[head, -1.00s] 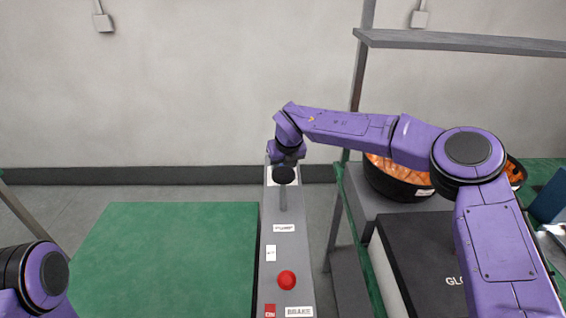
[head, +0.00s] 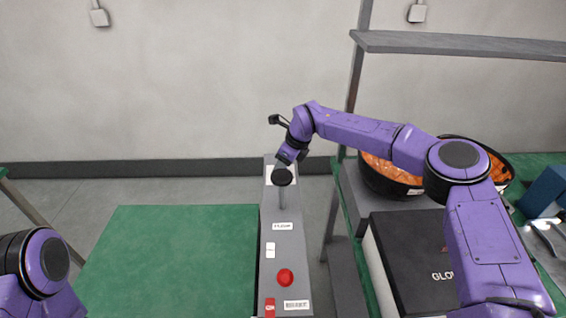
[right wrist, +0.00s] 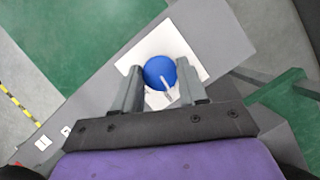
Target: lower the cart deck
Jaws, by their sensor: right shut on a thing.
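The green cart deck (head: 175,262) lies flat at the left of the grey control console (head: 292,243). My right gripper (right wrist: 160,80) is shut on the blue knob, with a finger on each side. In the head view the wrist is over the far end of the console, and the blue knob is hidden there. Of my left arm only a link shows; its gripper is out of view.
Right of the console are a rack with a grey upper shelf (head: 460,42) and a green lower shelf, a black box (head: 415,265), and a black bowl of orange pieces (head: 385,172). A blue item (head: 545,190) stands at the far right. Grey floor is clear behind the deck.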

